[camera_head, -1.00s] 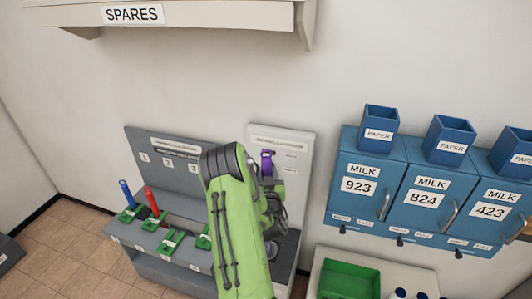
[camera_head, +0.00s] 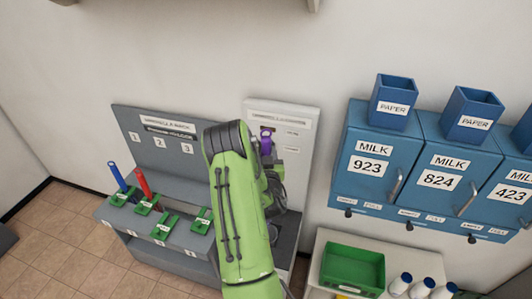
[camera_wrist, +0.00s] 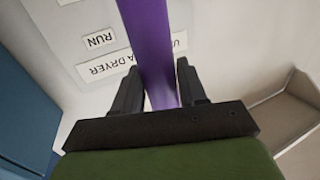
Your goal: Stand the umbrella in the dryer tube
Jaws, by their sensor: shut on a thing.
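A purple umbrella (camera_wrist: 150,45) runs between the two fingers of my gripper (camera_wrist: 157,85) in the wrist view. My gripper is shut on it. In the head view the top of the purple umbrella (camera_head: 266,141) shows beside my green arm, in front of the light grey dryer panel (camera_head: 296,160). The dryer's label also shows upside down in the wrist view (camera_wrist: 112,66). The dryer tube itself is hidden or cannot be made out, so I cannot tell whether the umbrella's lower end is inside it.
A grey umbrella rack (camera_head: 150,215) with green clips stands left of my arm, holding a blue umbrella (camera_head: 118,176) and a red one (camera_head: 142,182). Blue milk boxes (camera_head: 375,165) hang on the right wall. A green bin (camera_head: 352,268) and several bottles sit below.

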